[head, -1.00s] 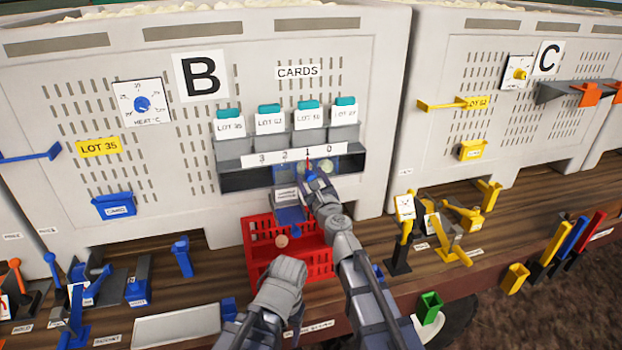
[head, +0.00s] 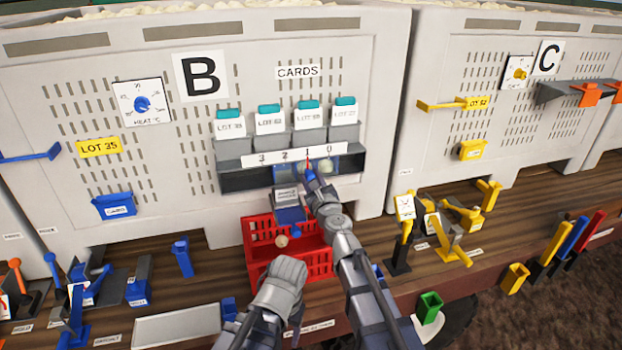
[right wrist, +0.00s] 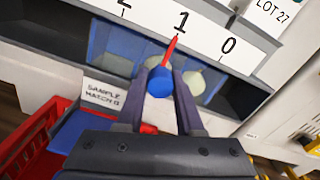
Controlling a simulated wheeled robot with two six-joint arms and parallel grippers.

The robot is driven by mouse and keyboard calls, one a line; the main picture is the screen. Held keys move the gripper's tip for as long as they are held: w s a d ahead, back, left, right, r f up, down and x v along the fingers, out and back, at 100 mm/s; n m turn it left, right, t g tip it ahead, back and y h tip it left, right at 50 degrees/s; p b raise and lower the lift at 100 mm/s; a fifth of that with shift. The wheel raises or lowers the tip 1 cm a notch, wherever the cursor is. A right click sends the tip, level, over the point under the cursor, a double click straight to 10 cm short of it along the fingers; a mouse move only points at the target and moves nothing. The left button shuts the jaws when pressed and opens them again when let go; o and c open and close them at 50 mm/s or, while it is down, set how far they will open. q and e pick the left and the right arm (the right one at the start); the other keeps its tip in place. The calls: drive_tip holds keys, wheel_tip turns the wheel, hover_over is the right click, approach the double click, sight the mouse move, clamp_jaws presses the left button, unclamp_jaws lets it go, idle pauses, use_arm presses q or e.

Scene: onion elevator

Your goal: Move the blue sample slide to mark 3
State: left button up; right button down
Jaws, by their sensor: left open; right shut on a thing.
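The blue sample slide (head: 335,166) sits in the dark slot under the number strip (head: 258,158) on bin B. Its blue knob (right wrist: 160,81) carries a red pointer (right wrist: 170,54), which stands just under mark 1 in the right wrist view. Translucent blue panels (right wrist: 111,45) show on both sides of the knob. My right gripper (head: 312,180) is shut on the knob, with a finger on either side in the right wrist view (right wrist: 160,88). My left gripper (head: 280,284) is open in front of the red crate; its fingertips are hard to make out.
A red crate (head: 262,268) stands below the slot, with a small round onion (head: 281,241) in it. A pale onion (right wrist: 194,82) shows behind the slide. A sign (right wrist: 104,95) reading SAMPLE hangs below the slot. Card holders (head: 270,146) sit above the strip.

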idle(0.9)
drive_tip(key=a, duration=0.2)
drive_tip(key=s+a, duration=0.1)
drive_tip(key=a, duration=0.3)
drive_tip(key=shift+s+a, duration=0.2)
drive_tip(key=shift+s, duration=0.15)
drive_tip(key=shift+d, duration=0.1)
drive_tip(key=c, duration=0.5)
unclamp_jaws()
drive_tip(key=shift+c, duration=0.2)
approach(285, 174)
drive_tip(key=shift+v, duration=0.95)
